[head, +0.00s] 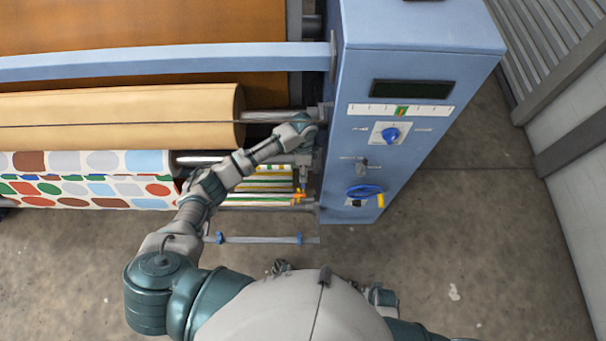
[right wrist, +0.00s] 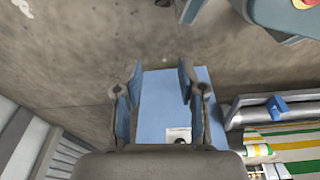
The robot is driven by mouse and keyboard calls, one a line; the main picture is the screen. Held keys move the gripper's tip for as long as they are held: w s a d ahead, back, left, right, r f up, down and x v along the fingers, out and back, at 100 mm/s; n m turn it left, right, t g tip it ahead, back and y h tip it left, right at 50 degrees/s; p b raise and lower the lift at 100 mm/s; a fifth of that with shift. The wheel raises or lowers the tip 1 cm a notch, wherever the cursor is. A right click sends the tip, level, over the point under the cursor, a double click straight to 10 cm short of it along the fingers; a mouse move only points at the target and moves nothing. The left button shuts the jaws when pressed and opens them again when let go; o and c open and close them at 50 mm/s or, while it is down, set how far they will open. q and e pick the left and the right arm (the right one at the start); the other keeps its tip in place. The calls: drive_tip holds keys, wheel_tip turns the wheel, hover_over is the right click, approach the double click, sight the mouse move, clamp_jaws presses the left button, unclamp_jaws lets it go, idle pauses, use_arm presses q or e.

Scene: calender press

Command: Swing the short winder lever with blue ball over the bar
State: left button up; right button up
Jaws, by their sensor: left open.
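I cannot make out a short lever with a blue ball for certain in either view; the left arm covers part of the winder end. My left gripper (head: 303,178) hangs beside the left face of the blue cabinet, open, over the striped web. A small orange part (head: 298,195) shows at its fingertips; I cannot tell whether they touch. A low grey bar (head: 260,240) with two blue collars runs in front of the machine. In the right wrist view, my right gripper (right wrist: 158,82) is open and empty, with the blue cabinet beyond its fingers.
The blue cabinet (head: 415,75) carries a blue knob (head: 390,135) and a blue handwheel (head: 364,191) with a yellow grip. A tan roll (head: 120,105) and dotted fabric (head: 90,188) lie left. Bare floor (head: 480,220) is free on the right.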

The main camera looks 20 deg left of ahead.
use_arm(q)
drive_tip(key=shift+s+d+f, duration=0.15)
drive_tip(key=shift+d+f, duration=0.1)
drive_tip(key=shift+f, duration=0.4)
drive_tip(key=shift+s+d+f, duration=0.15)
drive_tip(key=shift+d+f, duration=0.05)
drive_tip(key=shift+f, duration=0.4)
drive_tip(key=shift+a+f, duration=0.15)
drive_tip(key=shift+a, duration=0.6)
drive_tip(key=c, duration=0.6)
drive_tip(key=shift+d, duration=0.15)
clamp_jaws()
drive_tip(key=shift+d, duration=0.4)
use_arm(e)
drive_tip(key=shift+w+a+r, duration=0.1)
drive_tip(key=shift+w+r, duration=0.2)
drive_tip(key=shift+r, duration=0.35)
